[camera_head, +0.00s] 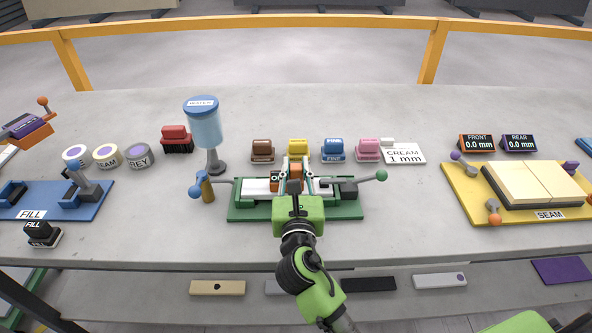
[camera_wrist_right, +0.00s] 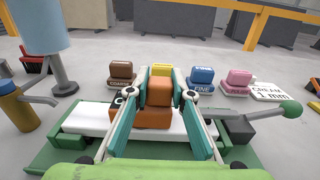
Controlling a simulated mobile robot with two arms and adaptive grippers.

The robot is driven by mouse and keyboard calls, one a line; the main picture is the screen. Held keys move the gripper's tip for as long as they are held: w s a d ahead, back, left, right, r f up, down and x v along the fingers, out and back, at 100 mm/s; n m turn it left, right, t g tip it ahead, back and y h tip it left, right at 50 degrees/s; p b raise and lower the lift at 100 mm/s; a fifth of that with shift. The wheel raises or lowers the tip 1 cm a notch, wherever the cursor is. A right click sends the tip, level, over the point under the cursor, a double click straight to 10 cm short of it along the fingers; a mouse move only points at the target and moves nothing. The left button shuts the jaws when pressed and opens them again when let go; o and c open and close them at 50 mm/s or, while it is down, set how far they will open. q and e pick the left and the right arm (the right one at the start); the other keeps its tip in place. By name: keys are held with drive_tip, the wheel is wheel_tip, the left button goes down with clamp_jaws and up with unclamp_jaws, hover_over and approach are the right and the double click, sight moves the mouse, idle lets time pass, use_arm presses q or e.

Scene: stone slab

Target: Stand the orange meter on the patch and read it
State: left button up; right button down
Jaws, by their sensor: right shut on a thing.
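The orange meter (camera_head: 294,185) is a small brownish-orange block with a narrower upper part, over the white slab (camera_head: 256,185) in the green clamp fixture (camera_head: 240,213). It also shows in the right wrist view (camera_wrist_right: 158,92). My right gripper (camera_head: 294,168) is shut on its upper part from both sides. The meter looks upright. I cannot tell whether its base touches the slab. The patch cannot be made out; the meter and fingers cover the slab's middle. My left gripper is not in view.
Behind the fixture stand brown (camera_head: 262,150), yellow (camera_head: 298,148), blue (camera_head: 333,150) and pink (camera_head: 368,149) blocks. A water dispenser (camera_head: 205,125) stands left of them. A yellow seam fixture (camera_head: 465,190) is at right, a blue fill fixture (camera_head: 95,203) at left. Slab between green and yellow fixtures is clear.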

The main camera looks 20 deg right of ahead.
drive_tip(key=shift+f, duration=0.1)
drive_tip(key=c, duration=1.8)
unclamp_jaws()
drive_tip(key=shift+s+a, duration=0.1)
drive_tip(key=shift+s, duration=0.25)
drive_tip(key=b+v, duration=0.1)
drive_tip(key=v, duration=0.9)
drive_tip(key=shift+s, duration=0.35)
drive_tip(key=shift+s+a, duration=0.15)
drive_tip(key=shift+s, duration=0.15)
